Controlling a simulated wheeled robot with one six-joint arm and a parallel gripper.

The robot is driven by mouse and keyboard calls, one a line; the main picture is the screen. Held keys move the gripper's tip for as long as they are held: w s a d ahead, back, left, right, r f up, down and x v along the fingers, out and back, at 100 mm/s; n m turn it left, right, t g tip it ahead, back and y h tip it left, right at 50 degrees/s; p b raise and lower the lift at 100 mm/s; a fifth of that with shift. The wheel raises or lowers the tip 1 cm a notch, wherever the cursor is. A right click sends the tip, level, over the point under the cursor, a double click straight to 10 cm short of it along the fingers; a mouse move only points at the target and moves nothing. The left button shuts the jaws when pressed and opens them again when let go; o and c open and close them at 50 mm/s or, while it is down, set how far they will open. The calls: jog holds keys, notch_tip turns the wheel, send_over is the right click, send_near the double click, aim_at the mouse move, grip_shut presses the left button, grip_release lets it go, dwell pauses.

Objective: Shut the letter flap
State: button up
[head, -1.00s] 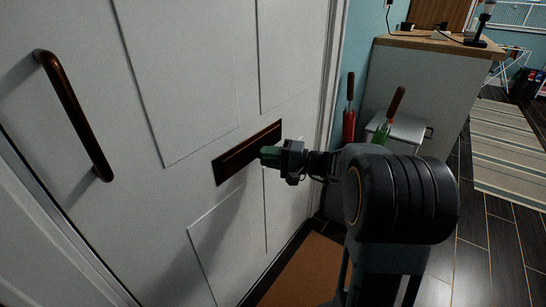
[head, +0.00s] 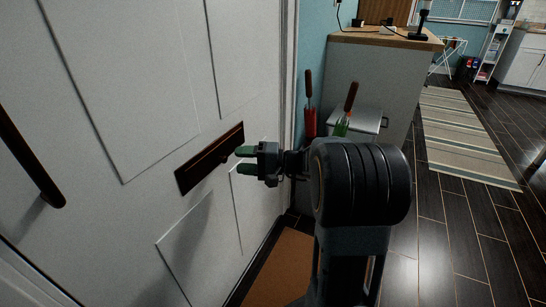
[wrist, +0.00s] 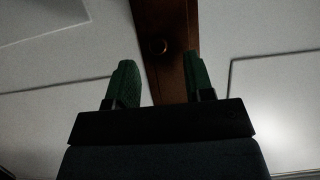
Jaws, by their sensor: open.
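The letter flap (head: 195,172) is a dark brown plate on the white door, with a small round knob and a thin line along its length. It looks close to flat; I cannot tell whether it stands slightly ajar. In the wrist view the brown plate (wrist: 172,20) runs up the middle, with the knob (wrist: 159,46) beyond the fingertips. My gripper (head: 241,160) is just right of the flap, its green fingers apart and empty. In the wrist view my gripper (wrist: 162,75) points at the plate. I cannot tell whether it touches.
The white door (head: 120,110) has raised panels and a brown bar handle (head: 30,160) at left. Right of the door stand umbrellas (head: 309,105), a grey box (head: 365,120) and a wood-topped counter (head: 375,38). An orange-brown mat (head: 280,265) lies below. The dark floor at right is open, with a striped rug (head: 460,140).

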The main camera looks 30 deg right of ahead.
jog(key=p+v, duration=0.2)
jog(key=v, duration=0.8)
jog(key=shift+p, duration=0.3)
jog(key=shift+r, duration=0.15)
jog(key=s+a+r+n+g+h+p, duration=0.1)
jog(key=s+a+r+g+h+p, duration=0.25)
jog(key=a+r+p, duration=0.45)
jog(key=s+a+r+n+g+h+p, duration=0.15)
jog(key=s+a+r+g+p, duration=0.35)
jog(key=p, duration=0.6)
jog(key=s+d+r+n+t+h+p, duration=0.1)
jog(key=r+n+h+p, duration=0.1)
jog(key=r+h+p, duration=0.3)
jog(key=s+d+r+n+t+h+p, duration=0.1)
jog(key=r+h+p, duration=0.4)
jog(key=r+p, duration=0.9)
jog(key=shift+s+n+t+h, duration=0.3)
jog(key=shift+s+n+t, duration=0.05)
jog(key=shift+s, duration=0.35)
jog(key=shift+c, duration=0.5)
